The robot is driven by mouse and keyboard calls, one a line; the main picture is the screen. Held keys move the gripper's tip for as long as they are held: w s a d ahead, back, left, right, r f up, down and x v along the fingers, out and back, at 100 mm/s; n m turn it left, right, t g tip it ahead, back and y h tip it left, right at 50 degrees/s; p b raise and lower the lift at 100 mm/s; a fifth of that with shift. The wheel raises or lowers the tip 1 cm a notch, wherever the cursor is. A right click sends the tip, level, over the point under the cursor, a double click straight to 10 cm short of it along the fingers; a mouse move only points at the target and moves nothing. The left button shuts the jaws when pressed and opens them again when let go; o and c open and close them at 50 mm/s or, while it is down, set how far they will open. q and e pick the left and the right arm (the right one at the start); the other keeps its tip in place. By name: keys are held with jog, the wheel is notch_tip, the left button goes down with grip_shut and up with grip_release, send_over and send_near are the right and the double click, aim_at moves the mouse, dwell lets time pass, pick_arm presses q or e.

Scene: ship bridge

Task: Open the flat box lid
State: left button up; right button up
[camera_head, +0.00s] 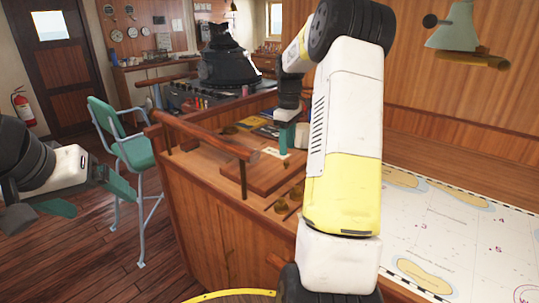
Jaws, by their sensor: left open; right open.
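A flat wooden box (262,175) lies on the wooden counter top behind the rail, and its lid looks shut. My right gripper (292,142) is open and points down over the far right part of the box, near a small pale patch there. I cannot tell whether its fingers touch the lid. My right arm hides the right side of the box area. My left gripper (98,196) is open and empty at the far left, off the counter and well away from the box.
A wooden rail (205,136) runs along the counter's left edge. Small brass pieces (282,205) lie in front of the box. A chart (450,232) covers the right part of the table. A green chair (120,145) stands on the floor at left.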

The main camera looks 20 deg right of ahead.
aim_at(286, 162)
notch_tip(286, 162, down, 5)
jog(key=shift+f, duration=0.1)
dwell(0.3)
grip_shut()
jog(key=shift+w, duration=0.1)
dwell(1.2)
